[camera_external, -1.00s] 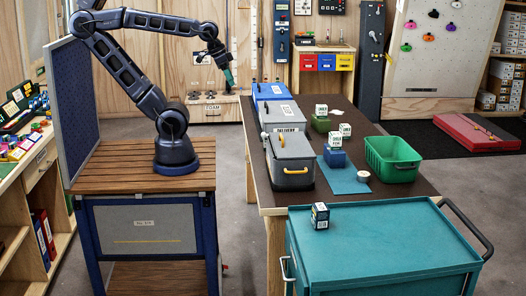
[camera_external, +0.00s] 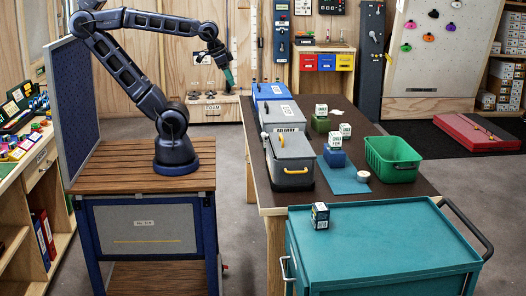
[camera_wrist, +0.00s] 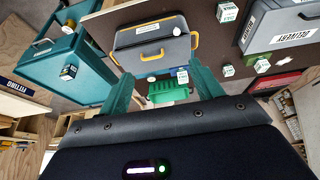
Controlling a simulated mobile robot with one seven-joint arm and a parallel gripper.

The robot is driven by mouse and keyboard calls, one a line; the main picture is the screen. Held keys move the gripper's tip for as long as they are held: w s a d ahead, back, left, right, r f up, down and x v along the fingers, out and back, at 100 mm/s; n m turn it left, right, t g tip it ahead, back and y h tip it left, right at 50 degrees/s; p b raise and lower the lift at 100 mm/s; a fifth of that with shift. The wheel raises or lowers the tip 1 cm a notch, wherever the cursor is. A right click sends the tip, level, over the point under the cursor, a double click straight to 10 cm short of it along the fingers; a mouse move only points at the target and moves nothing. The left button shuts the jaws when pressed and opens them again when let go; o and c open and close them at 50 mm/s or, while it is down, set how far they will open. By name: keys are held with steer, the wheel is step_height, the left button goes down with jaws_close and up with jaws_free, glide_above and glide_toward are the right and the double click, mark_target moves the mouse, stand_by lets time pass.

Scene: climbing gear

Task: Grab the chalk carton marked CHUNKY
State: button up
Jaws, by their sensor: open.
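Several small chalk cartons are in view, and I cannot read CHUNKY on any of them. In the external view, a dark-and-white carton (camera_external: 320,216) stands on the teal cart (camera_external: 385,245). White-topped cartons stand on the table: one (camera_external: 321,110) on a green block, one (camera_external: 345,129) behind the blue block, and one (camera_external: 335,142) on that blue block. My gripper (camera_external: 228,78) hangs open and empty, away to the left of the table. In the wrist view its teal fingers are spread (camera_wrist: 163,85), with a carton (camera_wrist: 182,76) showing beyond them.
The brown table (camera_external: 405,195) holds lidded bins, including a grey one (camera_external: 292,165), plus an open green bin (camera_external: 393,160), a blue mat (camera_external: 350,183) and a white roll (camera_external: 363,176). Most of the cart's top is bare. A red case (camera_external: 474,132) lies on the floor.

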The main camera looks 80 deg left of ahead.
stand_by(0.3)
steer(key=shift+o, duration=1.2)
steer(key=shift+w, duration=0.1)
